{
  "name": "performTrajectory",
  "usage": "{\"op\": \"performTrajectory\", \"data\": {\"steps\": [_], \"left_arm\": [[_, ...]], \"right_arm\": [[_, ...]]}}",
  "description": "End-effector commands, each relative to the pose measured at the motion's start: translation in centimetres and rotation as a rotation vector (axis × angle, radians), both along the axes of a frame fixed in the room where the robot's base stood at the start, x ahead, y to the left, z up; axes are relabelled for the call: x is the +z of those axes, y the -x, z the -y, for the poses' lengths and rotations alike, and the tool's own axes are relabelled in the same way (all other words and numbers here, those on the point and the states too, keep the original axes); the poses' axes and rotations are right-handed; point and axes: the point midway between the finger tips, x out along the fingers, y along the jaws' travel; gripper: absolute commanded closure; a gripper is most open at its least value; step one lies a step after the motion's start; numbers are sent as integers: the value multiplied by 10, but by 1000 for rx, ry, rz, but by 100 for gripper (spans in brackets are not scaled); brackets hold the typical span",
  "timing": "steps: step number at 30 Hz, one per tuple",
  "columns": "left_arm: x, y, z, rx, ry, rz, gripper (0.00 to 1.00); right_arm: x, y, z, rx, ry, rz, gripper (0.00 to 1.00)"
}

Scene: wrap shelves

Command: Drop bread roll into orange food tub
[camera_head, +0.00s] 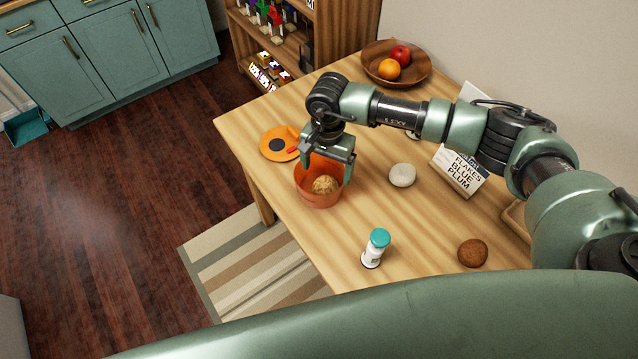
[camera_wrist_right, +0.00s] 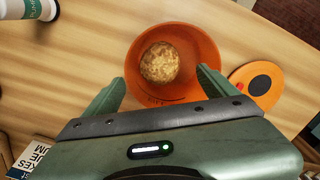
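The orange food tub (camera_head: 318,196) stands on the wooden table near its left edge. A bread roll (camera_head: 326,184), round and speckled golden brown, is inside the tub. In the right wrist view, the roll (camera_wrist_right: 160,63) lies within the rim of the tub (camera_wrist_right: 203,47). My right gripper (camera_head: 328,165) is just above the tub's far side. In the right wrist view, its fingers (camera_wrist_right: 160,90) are spread wide with nothing between them at the tips. My left gripper is not in view.
An orange lid or plate (camera_head: 275,147) with a dark disc lies beyond the tub. A white round object (camera_head: 402,175), a teal-capped bottle (camera_head: 375,248), a brown round item (camera_head: 472,253) and a carton (camera_head: 459,172) stand around. A fruit bowl (camera_head: 410,75) sits at the far end.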

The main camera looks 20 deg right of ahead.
Motion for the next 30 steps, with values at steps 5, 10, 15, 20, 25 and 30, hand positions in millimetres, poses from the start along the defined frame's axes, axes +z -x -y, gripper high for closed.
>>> {"op": "performTrajectory", "data": {"steps": [5,10,15,20,25,30], "left_arm": [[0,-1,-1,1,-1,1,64],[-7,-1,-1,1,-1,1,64],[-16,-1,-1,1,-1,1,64],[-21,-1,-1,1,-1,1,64],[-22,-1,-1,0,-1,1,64],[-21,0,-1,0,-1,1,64]], "right_arm": [[1,0,0,0,0,0,12],[17,-2,1,1,0,4,12],[46,-1,0,1,-1,5,12],[68,-1,0,0,0,3,12],[78,0,0,-1,-1,1,12],[78,0,0,-1,0,0,12]]}}
